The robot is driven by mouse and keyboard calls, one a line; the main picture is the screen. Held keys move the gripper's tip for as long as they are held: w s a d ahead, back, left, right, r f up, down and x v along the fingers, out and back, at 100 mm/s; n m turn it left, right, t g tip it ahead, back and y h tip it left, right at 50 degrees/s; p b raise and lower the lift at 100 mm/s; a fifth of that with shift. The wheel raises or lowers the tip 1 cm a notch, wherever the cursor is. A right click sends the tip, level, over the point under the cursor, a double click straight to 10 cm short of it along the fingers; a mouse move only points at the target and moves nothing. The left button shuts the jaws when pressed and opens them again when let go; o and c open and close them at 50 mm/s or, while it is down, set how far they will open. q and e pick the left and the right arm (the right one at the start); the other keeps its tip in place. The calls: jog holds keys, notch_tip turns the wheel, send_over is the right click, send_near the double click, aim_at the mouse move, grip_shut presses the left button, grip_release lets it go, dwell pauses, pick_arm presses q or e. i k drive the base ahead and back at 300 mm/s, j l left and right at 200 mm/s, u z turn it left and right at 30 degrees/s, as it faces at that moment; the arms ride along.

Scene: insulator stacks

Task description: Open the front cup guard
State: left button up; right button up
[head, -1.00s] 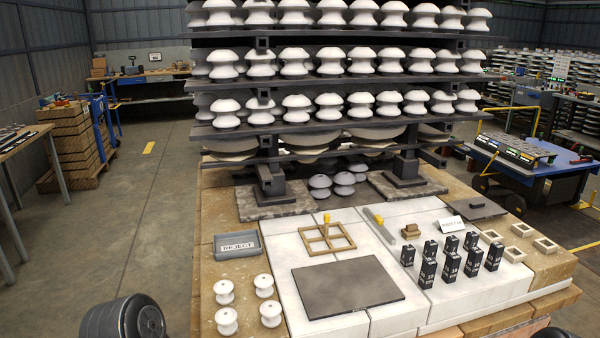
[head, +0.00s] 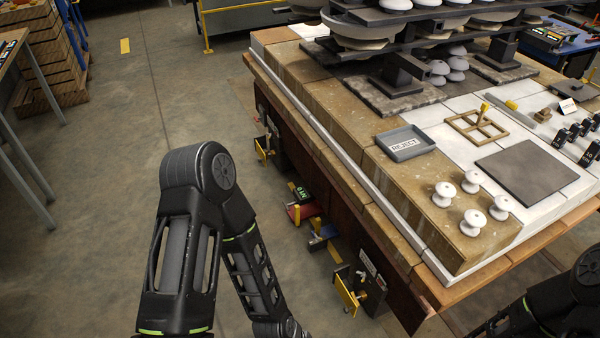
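I cannot tell for sure which part is the front cup guard. Along the bench's left side, low down, are dark boxes with yellow brackets: a near yellow bracket (head: 346,291) beside a dark box (head: 371,283), and a far yellow bracket (head: 264,148). On the bench top is a tan four-part frame (head: 476,128) with a yellow knob. My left arm comes down in the foreground, left of the bench; its gripper is outside the view. My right arm shows at the lower right; its gripper is also outside the view.
The bench top holds a grey REJECT tray (head: 405,143), several white insulators (head: 444,194), a dark plate (head: 527,170) and several small black blocks (head: 567,136). A rack of insulators stands behind. The floor (head: 110,220) left of the bench is mostly clear.

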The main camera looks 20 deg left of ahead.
aim_at(260, 151)
jog(key=i+j+z, duration=0.25)
jog(key=j, duration=1.4)
jog(key=j+z, duration=0.25)
jog(key=j, duration=1.4)
